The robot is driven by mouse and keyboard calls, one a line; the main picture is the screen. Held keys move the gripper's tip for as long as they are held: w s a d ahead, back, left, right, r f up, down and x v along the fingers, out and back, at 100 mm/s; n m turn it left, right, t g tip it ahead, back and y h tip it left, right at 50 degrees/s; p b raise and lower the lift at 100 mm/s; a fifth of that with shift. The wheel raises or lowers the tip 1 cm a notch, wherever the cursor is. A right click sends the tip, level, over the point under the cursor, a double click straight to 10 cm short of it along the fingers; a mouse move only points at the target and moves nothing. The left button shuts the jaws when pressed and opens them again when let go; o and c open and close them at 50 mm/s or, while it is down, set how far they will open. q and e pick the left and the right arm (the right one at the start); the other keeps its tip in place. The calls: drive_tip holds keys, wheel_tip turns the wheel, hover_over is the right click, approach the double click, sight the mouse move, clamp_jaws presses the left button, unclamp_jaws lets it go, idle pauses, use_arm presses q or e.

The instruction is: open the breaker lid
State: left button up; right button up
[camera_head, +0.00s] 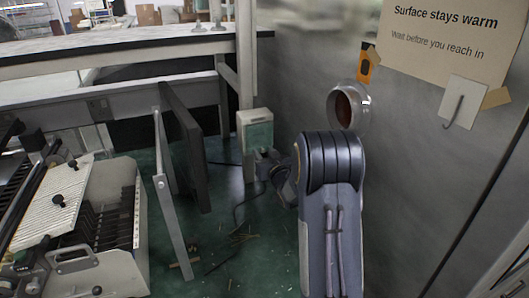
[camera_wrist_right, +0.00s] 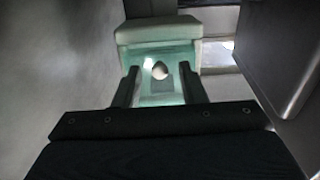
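The breaker box (camera_head: 255,118) is a small pale box with a translucent green lid (camera_head: 259,136), mounted on a grey post in the middle of the head view. In the right wrist view the box's pale top (camera_wrist_right: 158,30) is straight ahead, with the green lid (camera_wrist_right: 185,55) below it, looking shut. A small pale knob-like shape (camera_wrist_right: 160,70) shows in the green area. My right gripper (camera_head: 266,157) is just below the box in the head view. Its fingers (camera_wrist_right: 160,85) are apart in front of the lid, with nothing held; contact cannot be told. My left gripper is not in view.
A dark upright panel (camera_head: 185,145) and a machine with a slotted tray (camera_head: 105,215) stand left. Green floor lies below.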

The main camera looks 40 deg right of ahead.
drive_tip(key=shift+w+d, duration=0.1)
drive_tip(key=shift+w, duration=0.15)
clamp_jaws()
